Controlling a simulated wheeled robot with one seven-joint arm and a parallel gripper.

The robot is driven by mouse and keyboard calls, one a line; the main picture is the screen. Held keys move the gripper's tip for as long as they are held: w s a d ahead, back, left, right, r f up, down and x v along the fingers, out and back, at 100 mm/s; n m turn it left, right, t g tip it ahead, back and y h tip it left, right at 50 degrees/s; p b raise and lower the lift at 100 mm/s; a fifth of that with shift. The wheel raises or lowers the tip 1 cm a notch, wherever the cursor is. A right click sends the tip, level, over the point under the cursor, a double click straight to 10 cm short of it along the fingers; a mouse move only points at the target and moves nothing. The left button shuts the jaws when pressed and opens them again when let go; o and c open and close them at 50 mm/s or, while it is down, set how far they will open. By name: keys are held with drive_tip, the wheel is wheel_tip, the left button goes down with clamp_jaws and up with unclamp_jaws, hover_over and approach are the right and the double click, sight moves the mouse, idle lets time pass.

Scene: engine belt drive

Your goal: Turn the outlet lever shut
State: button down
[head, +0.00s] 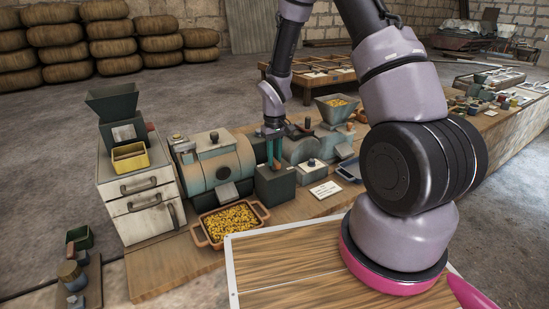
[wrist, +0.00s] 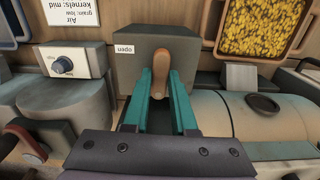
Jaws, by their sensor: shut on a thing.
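The outlet lever (wrist: 160,58) is a short orange-brown handle on a grey box (wrist: 186,44). In the wrist view it runs nearly straight up and down the picture. A small white "open" label (wrist: 124,49) is on the box, left of the lever. My gripper (wrist: 161,76) has teal fingers, one on each side of the lever, shut on it.
A tray of yellow kernels (head: 230,222) stands in front of the drum machine (head: 217,160), left of the box. A small box with a knob (head: 312,170) and a white card (head: 325,189) are to the right. A hopper (head: 337,107) stands behind.

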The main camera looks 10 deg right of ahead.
sight(275, 160)
drive_tip(key=shift+n, duration=0.3)
drive_tip(key=c, duration=0.7)
unclamp_jaws()
drive_tip(key=shift+r, duration=0.1)
wheel_tip(275, 160, up, 11)
drive_tip(key=shift+f, duration=0.2)
drive_tip(key=shift+r, duration=0.1)
